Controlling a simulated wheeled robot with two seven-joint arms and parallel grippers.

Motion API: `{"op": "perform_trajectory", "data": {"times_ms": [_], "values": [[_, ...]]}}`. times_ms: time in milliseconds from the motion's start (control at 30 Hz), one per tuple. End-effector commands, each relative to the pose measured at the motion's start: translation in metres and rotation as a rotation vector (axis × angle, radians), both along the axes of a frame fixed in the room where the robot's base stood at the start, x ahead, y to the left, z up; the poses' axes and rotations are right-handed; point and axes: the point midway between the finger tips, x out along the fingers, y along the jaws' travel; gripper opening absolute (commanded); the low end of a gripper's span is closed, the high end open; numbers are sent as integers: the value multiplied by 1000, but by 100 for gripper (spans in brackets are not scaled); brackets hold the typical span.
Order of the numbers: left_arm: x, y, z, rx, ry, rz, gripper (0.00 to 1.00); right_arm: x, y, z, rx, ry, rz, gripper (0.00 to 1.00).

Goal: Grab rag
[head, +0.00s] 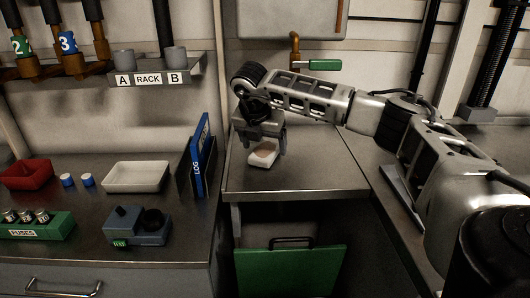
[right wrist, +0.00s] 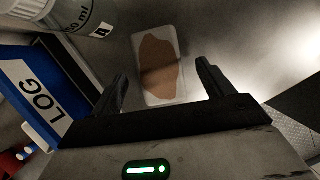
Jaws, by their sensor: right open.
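The rag appears to be the small white rectangular piece with a brown patch (head: 262,158), lying flat on the metal counter beneath my right gripper. In the right wrist view the white piece (right wrist: 177,93) lies ahead of and between the fingers, its brown patch facing up. I cannot tell whether the brown part is a stain or a separate cloth on a white base. My right gripper (head: 260,147) points down over it, open, and also shows in the right wrist view (right wrist: 163,70). Nothing is between its fingers. My left gripper is out of view.
A blue LOG binder (head: 199,160) stands left of the gripper. Further left are a white tray (head: 137,177), a blue-grey device (head: 138,226) and a red bin (head: 27,175). A labelled bottle (right wrist: 72,18) shows in the wrist view. The counter (head: 310,176) right of the rag is clear.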

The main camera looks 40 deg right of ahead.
Motion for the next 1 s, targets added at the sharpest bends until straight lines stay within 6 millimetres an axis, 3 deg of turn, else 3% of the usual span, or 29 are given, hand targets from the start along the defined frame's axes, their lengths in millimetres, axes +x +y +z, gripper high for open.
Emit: {"op": "perform_trajectory", "data": {"times_ms": [200, 800, 967, 1000], "values": [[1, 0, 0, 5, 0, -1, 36, 3, -6, -18, 0, 0, 1, 80], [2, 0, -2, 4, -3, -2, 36, 4, -6, -22, 0, 0, 2, 80], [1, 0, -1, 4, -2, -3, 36, 4, -6, -21, 0, 0, 2, 36], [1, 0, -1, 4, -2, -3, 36, 4, -6, -21, 0, 0, 2, 31]]}}
